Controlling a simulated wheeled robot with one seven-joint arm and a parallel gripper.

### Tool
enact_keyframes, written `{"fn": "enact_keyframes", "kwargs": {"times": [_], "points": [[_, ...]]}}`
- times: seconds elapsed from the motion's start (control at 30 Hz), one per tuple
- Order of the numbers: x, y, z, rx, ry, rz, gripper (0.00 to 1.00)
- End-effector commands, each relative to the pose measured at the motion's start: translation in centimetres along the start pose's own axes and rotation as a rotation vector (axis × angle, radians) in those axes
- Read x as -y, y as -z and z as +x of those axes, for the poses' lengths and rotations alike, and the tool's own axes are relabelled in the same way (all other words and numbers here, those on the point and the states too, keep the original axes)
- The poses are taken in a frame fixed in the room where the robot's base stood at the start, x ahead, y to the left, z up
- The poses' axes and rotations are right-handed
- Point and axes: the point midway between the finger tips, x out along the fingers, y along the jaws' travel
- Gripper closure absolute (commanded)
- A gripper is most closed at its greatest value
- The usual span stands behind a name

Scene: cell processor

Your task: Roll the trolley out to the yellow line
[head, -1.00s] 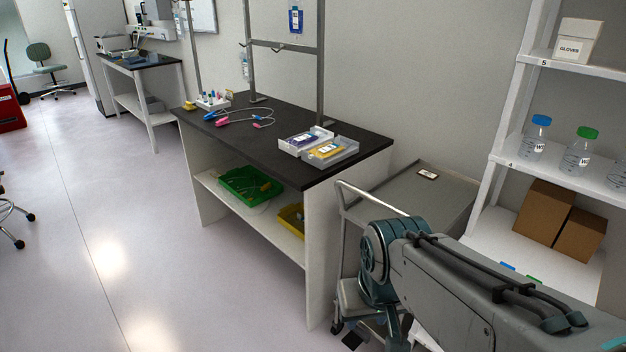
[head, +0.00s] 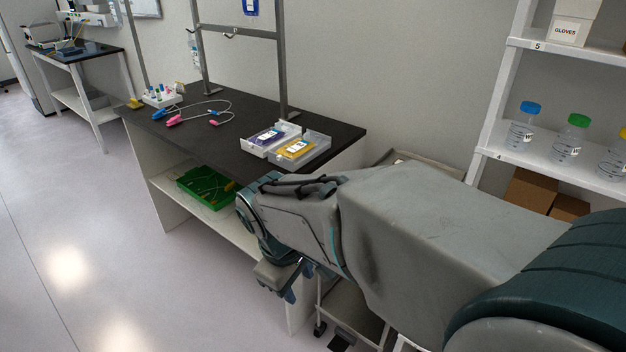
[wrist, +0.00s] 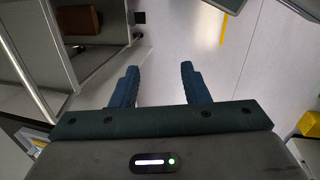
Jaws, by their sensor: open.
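The trolley is grey and stands between the bench and the white shelf rack. In the head view my arm covers most of it; the back edge of its top (head: 430,163) and part of its lower frame (head: 352,312) show, with a dark caster at the floor. My gripper (head: 284,290) is low at the bench's front right corner, left of the trolley and apart from it, partly hidden by my wrist. In the wrist view my gripper (wrist: 158,70) is open, with nothing between its fingers. A yellow strip (wrist: 224,26), perhaps the line, lies on the floor there.
The dark-topped bench (head: 225,150) holds trays and cables, with a green bin (head: 205,186) on its lower shelf. The rack (head: 480,150) with bottles and boxes stands at right. The floor (head: 90,240) at left is clear.

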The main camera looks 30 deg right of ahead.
Motion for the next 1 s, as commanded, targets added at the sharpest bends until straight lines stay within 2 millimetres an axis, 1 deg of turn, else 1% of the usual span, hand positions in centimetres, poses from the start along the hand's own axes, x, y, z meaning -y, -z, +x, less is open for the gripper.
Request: {"fn": "enact_keyframes", "kwargs": {"times": [0.03,0.13,0.3,0.47,0.5,0.6,0.7,0.8,0.9,1.0], "points": [[-1.2,0.0,0.6,0.082,-0.023,-0.144,0.59],[-3.9,-0.1,1.7,0.250,-0.058,-0.465,0.59],[-8.6,0.7,3.2,0.553,-0.045,-1.009,0.59],[-12.8,2.7,4.5,0.857,0.048,-1.503,0.59],[-13.7,3.4,4.9,0.934,0.083,-1.619,0.59],[-15.8,5.2,5.8,1.123,0.188,-1.882,0.59],[-17.3,7.0,6.7,1.289,0.299,-2.087,0.59],[-18.3,8.6,7.5,1.417,0.397,-2.227,0.59],[-18.8,9.6,8.0,1.499,0.464,-2.308,0.59],[-19.2,9.9,8.2,1.538,0.498,-2.344,0.59]]}}
